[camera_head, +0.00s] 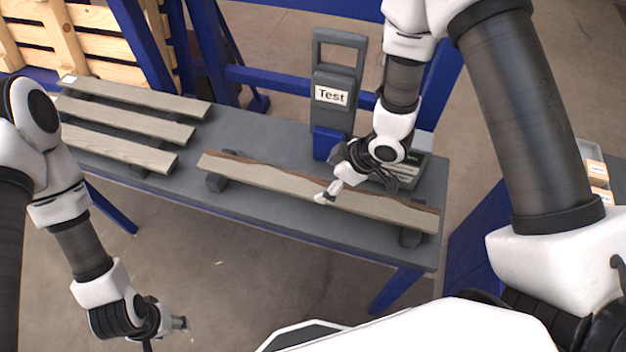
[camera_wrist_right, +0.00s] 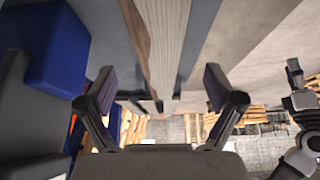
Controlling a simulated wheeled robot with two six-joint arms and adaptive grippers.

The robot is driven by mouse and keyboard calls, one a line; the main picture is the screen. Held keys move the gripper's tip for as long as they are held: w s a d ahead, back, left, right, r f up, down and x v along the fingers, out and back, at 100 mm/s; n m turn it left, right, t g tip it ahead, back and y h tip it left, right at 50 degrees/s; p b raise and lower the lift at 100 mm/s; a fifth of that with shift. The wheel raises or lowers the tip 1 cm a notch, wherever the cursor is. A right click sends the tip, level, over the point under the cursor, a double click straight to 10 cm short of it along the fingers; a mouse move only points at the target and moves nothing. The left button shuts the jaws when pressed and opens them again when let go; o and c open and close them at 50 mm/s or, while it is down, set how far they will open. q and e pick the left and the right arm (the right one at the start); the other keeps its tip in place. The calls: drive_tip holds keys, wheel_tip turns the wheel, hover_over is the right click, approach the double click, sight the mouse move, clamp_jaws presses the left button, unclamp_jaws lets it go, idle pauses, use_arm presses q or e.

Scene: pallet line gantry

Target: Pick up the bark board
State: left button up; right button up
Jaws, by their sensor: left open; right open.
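The bark board (camera_head: 268,178) is a long pale plank with a dark brown bark strip along its far edge. It lies on two dark supports on the grey table. My right gripper (camera_head: 328,194) is open over the board, right of its middle. In the right wrist view the board (camera_wrist_right: 168,42) runs between the spread fingers of my right gripper (camera_wrist_right: 160,88). I cannot tell whether the fingers touch it. My left gripper (camera_head: 178,324) hangs low at the bottom left, away from the table, open and small in view.
Several plain boards (camera_head: 130,132) lie on the left part of the grey table (camera_head: 240,122). A grey and blue tester marked "Test" (camera_head: 331,98) stands behind the bark board. Blue frame posts (camera_head: 208,50) and wooden pallets (camera_head: 40,40) are behind. Open floor lies in front.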

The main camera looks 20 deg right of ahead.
sight(315, 188)
drive_tip(key=f, duration=0.1)
drive_tip(key=a+f, duration=0.1)
drive_tip(key=shift+a+f+p, duration=0.25)
drive_tip(key=shift+f+p, duration=0.1)
drive_tip(key=shift+p, duration=0.05)
drive_tip(key=shift+w+a+f, duration=0.2)
drive_tip(key=shift+w+f, duration=0.75)
drive_tip(key=shift+f, duration=0.05)
drive_tip(key=shift+s+d+r, duration=0.1)
drive_tip(key=shift+s+r, duration=0.1)
drive_tip(key=shift+c, duration=1.3)
drive_tip(key=shift+s+r, duration=0.15)
drive_tip(key=shift+s, duration=0.05)
drive_tip(key=c, duration=1.1)
drive_tip(key=shift+w, duration=0.1)
drive_tip(key=shift+c, duration=0.5)
use_arm(q)
drive_tip(key=shift+a+r, duration=0.2)
drive_tip(key=shift+r, duration=0.25)
use_arm(e)
drive_tip(key=shift+c, duration=0.6)
